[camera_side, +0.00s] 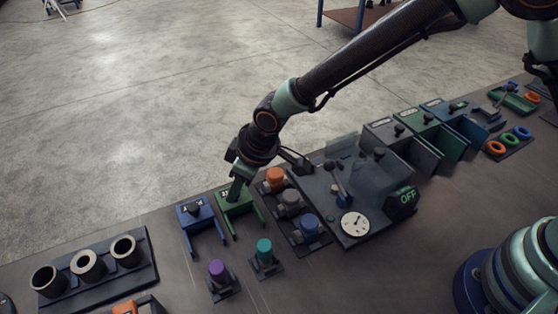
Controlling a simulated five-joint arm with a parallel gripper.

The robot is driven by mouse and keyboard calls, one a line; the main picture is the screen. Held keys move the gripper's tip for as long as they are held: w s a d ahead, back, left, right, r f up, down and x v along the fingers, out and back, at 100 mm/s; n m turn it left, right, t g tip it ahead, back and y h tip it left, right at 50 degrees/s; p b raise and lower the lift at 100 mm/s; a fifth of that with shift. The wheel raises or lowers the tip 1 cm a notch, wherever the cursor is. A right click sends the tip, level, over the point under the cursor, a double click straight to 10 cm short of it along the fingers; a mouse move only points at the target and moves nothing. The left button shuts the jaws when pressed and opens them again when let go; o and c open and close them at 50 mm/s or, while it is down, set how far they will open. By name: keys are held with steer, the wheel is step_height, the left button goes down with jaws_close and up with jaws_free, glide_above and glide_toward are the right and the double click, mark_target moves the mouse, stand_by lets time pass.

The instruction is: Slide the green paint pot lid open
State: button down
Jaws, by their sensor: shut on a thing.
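The green sliding lid (231,208) lies near the table's far edge, between two green side rails that run toward the front. Its label is partly covered and too small to read. My gripper (236,193) points down onto it from above and is shut at its top, seemingly on the knob, which the fingers hide. A matching blue lid (196,210) with a dark knob sits just to the left between blue rails. I cannot see a pot opening under the green lid.
Orange, grey and blue capped fittings (290,200) stand close on the right, beside a panel with a dial (355,223). Purple (218,270) and teal (264,251) knobs stand in front. A rack of dark cylinders (88,266) is at left. Similar grey, green and blue lidded units are farther right.

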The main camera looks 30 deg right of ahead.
steer(key=shift+w+d, duration=0.1)
steer(key=shift+d, duration=0.05)
steer(key=shift+s, duration=2.6)
steer(key=c, duration=0.6)
jaws_free()
steer(key=v, duration=1.2)
